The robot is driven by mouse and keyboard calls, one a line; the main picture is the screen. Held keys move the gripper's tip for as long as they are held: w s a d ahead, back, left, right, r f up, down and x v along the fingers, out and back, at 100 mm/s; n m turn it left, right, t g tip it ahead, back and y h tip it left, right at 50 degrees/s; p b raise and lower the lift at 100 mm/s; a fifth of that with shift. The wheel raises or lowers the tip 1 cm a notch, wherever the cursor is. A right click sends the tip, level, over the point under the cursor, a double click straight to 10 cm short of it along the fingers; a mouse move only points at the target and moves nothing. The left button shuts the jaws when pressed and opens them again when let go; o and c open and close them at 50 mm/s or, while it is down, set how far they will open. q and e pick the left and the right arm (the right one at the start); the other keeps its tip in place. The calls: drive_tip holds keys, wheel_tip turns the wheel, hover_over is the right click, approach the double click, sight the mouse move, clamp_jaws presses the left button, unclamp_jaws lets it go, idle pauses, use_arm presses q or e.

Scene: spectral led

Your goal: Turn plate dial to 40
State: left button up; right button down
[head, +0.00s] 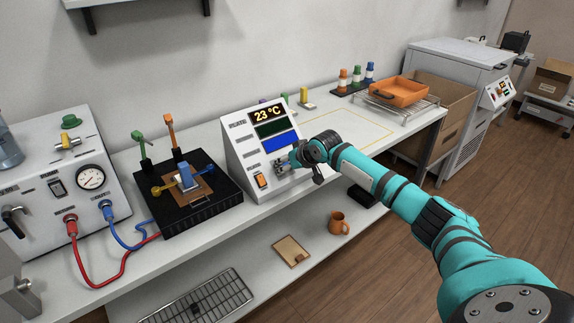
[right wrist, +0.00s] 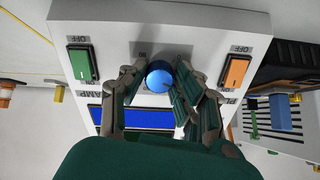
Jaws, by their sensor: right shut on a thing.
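The white control box (head: 245,150) stands on the bench with a sloped front. Its top display (head: 267,114) reads 23 °C in yellow. A round blue dial (right wrist: 159,76) sits on the lower front between two switches. My right gripper (head: 291,162) reaches the box from the right. In the right wrist view its fingers (right wrist: 160,86) are on either side of the dial and shut on it. The dial's pointer and most of its scale are hidden or too small to read. My left gripper is not in view.
An orange switch (head: 262,181) and a green switch (right wrist: 83,63) flank the dial. A black optical base (head: 190,215) stands left of the box. An outlined area (head: 345,122) to the right is clear.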

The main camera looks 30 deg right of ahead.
drive_tip(key=m+p, duration=0.2)
drive_tip(key=p, duration=0.1)
drive_tip(key=m+p, duration=0.6)
drive_tip(key=p, duration=0.1)
drive_tip(key=shift+a+r, duration=0.1)
drive_tip(key=shift+r, duration=0.15)
drive_tip(key=m+p, duration=0.3)
drive_tip(key=shift+f, duration=0.1)
drive_tip(key=shift+f+m+p, duration=0.1)
drive_tip(key=shift+m+p, duration=0.45)
drive_tip(key=shift+m, duration=0.35)
drive_tip(key=c, duration=1)
unclamp_jaws()
drive_tip(key=v, duration=1.2)
